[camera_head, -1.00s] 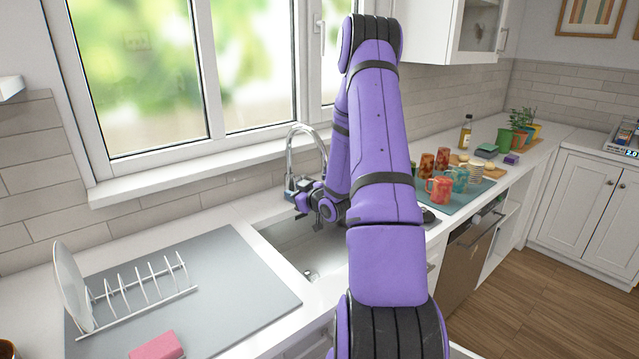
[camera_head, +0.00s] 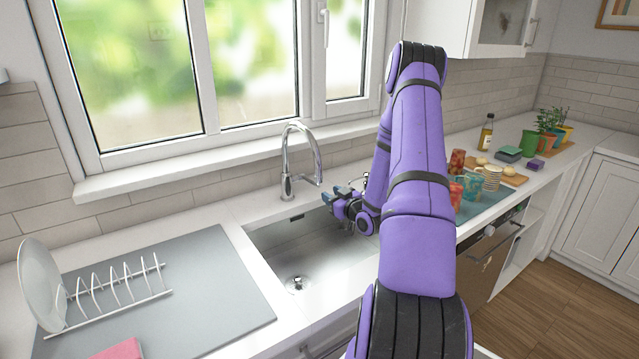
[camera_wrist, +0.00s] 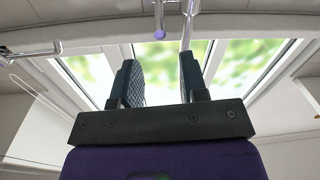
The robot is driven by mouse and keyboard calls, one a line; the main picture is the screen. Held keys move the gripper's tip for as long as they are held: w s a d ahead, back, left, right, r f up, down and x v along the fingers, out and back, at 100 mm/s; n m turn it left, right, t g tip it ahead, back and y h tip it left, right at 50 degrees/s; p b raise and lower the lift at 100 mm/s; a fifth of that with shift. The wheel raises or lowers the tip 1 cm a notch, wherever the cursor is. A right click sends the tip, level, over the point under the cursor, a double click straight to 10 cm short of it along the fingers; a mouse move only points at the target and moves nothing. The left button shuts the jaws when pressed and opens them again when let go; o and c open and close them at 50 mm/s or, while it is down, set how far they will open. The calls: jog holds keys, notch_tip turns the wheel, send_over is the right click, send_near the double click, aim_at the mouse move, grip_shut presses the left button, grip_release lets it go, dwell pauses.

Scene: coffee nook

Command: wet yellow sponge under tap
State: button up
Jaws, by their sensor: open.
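The chrome tap (camera_head: 287,165) stands behind the sink (camera_head: 290,262), and its curved spout hangs over the basin. My gripper (camera_head: 331,197) is over the back of the sink, to the right of the spout and apart from it in the picture. In the wrist view my gripper (camera_wrist: 161,82) has its two fingers apart with nothing between them. A chrome spout (camera_wrist: 159,18) shows beyond the fingertips there. I see no yellow sponge in either current view; my arm hides part of the sink and counter.
A grey mat (camera_head: 215,275) left of the sink holds a dish rack (camera_head: 118,300) with a plate (camera_head: 40,285) and a pink sponge (camera_head: 120,349). Cups, a bottle (camera_head: 486,134) and potted plants (camera_head: 548,128) stand on the right counter. The window (camera_head: 250,60) is behind the tap.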

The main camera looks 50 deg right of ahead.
aim_at(314, 183)
jog(key=w, duration=0.3)
jog(key=w+d, duration=0.1)
jog(key=w, duration=0.5)
jog(key=shift+w+d, duration=0.4)
grip_shut()
